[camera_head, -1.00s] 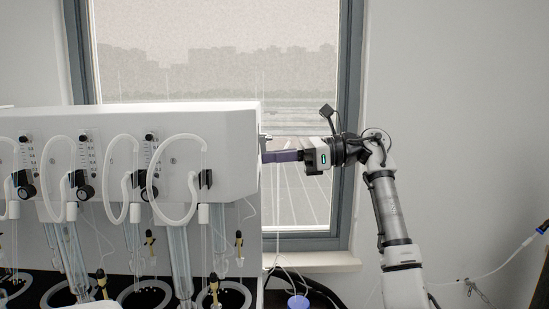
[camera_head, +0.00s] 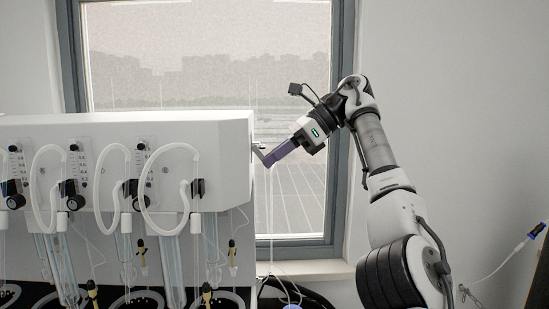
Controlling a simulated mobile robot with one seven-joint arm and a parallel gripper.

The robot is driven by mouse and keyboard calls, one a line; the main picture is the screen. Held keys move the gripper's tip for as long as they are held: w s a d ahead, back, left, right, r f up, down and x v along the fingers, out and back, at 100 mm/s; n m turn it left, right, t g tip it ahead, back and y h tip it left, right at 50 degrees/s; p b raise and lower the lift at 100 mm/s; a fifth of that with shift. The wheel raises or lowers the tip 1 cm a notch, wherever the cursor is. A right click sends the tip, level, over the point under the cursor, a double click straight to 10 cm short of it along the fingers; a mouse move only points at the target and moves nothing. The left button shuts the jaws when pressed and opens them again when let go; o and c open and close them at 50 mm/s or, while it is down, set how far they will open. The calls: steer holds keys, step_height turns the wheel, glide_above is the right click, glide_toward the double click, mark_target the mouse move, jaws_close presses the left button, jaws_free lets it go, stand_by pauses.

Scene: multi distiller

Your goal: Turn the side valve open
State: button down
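The side valve (camera_head: 257,148) is a small grey metal fitting on the right side wall of the white distiller (camera_head: 215,150), near its top. My gripper (camera_head: 268,160), with purple fingers, comes in from the right. It tilts down to the left, with its tips at or very close to a grey, lever-like part of the valve. The fingers overlap in this view, so I cannot tell whether they are open, shut or touching the lever.
White looped hoses (camera_head: 171,190), black knobs and glass tubes cover the distiller's front at left. A window (camera_head: 205,60) is behind, with a sill (camera_head: 310,270) below it. Thin tubes hang below the valve. The space right of the distiller is mostly free.

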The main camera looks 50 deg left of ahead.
stand_by(0.4)
steer(key=c, duration=1.6)
jaws_free()
steer(key=shift+c, duration=0.2)
steer(key=shift+f, duration=0.1)
